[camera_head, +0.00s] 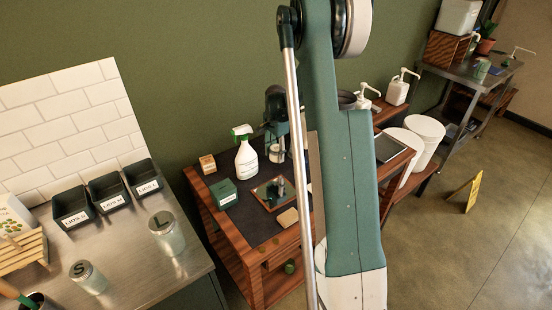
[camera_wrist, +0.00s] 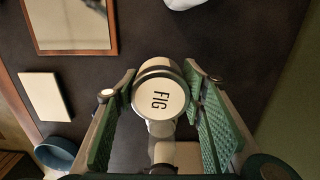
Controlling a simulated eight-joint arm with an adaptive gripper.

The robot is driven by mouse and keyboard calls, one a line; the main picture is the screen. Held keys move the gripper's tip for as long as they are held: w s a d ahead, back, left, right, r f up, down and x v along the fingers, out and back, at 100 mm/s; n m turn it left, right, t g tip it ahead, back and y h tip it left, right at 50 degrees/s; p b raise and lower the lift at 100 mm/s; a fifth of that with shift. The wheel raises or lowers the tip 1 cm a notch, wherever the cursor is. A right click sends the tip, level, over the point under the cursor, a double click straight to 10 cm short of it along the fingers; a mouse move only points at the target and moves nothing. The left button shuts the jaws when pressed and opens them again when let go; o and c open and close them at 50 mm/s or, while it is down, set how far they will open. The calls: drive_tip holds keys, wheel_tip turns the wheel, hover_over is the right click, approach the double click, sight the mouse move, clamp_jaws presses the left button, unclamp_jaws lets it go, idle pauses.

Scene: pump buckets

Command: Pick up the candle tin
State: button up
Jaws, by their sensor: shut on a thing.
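The candle tin (camera_wrist: 160,98) has a pale round lid marked FIG and a metallic rim. In the wrist view it sits between the two green ridged fingers of my gripper (camera_wrist: 160,72), which is shut on it. In the head view my gripper (camera_head: 277,108) is over the back of the dark-topped wooden table, with a whitish tin (camera_head: 277,154) below it. A pale, shiny form shows just behind the tin in the wrist view; I cannot tell what it is. Whether the tin touches the table is unclear.
A wood-framed mirror tray (camera_head: 268,193), a white spray bottle (camera_head: 246,160), a small green box (camera_head: 222,194) and a cream block (camera_head: 287,217) stand on the table (camera_head: 248,232). A steel counter (camera_head: 135,245) with jars is at left. My arm hides part of the table.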

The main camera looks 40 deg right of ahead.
sight(276, 148)
drive_tip(key=shift+r, duration=3)
